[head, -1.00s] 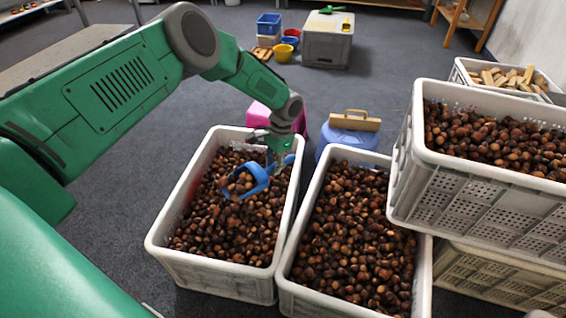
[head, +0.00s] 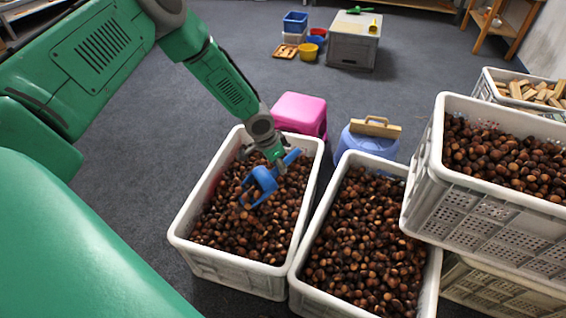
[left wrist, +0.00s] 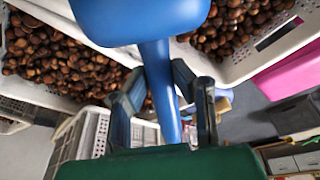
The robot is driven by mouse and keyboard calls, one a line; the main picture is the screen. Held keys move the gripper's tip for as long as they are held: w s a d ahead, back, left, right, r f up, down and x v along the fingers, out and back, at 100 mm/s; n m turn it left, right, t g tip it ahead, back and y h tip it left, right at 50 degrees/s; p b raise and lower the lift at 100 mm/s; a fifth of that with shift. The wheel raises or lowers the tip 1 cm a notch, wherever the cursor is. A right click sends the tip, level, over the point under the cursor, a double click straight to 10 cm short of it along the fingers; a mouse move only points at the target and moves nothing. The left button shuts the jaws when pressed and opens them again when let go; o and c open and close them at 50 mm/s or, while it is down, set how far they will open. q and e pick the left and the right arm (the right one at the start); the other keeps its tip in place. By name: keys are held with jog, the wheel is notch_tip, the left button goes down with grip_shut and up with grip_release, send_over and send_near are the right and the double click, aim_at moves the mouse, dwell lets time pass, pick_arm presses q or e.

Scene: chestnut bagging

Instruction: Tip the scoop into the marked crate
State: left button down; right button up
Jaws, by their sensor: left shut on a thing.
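My left gripper (head: 279,162) is shut on the handle of a blue scoop (head: 262,184) over the left chestnut crate (head: 186,243). The scoop is tilted, with its mouth facing down and left, close to the chestnuts; I cannot tell how many chestnuts are in it. In the left wrist view the blue handle (left wrist: 160,75) runs between the two fingers, and the scoop's underside fills the top. A second white crate (head: 318,297) full of chestnuts stands to the right. I make out no clear mark on either crate. My right gripper is not in view.
A raised white crate (head: 490,215) of chestnuts stands at the right on another crate. A crate of wooden blocks (head: 489,87) is behind it. Open floor lies beyond.

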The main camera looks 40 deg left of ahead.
pick_arm(q)
jog(key=shift+s+r+t, duration=0.3)
jog(key=shift+r, duration=0.15)
jog(key=shift+s+a+r+t+h+b, duration=0.45)
jog(key=shift+s+r+t+b, duration=0.25)
jog(key=shift+s+r+b, duration=0.15)
jog(key=s+a+r+t+h+p, duration=0.1)
jog(key=s+a+r+t+h, duration=0.1)
jog(key=s+r+t, duration=0.1)
jog(key=shift+s+a+r+t, duration=0.25)
jog(key=shift+s+r+t, duration=0.15)
jog(key=shift+s+t, duration=0.6)
jog(key=shift+s+g, duration=0.1)
jog(key=shift+g, duration=0.2)
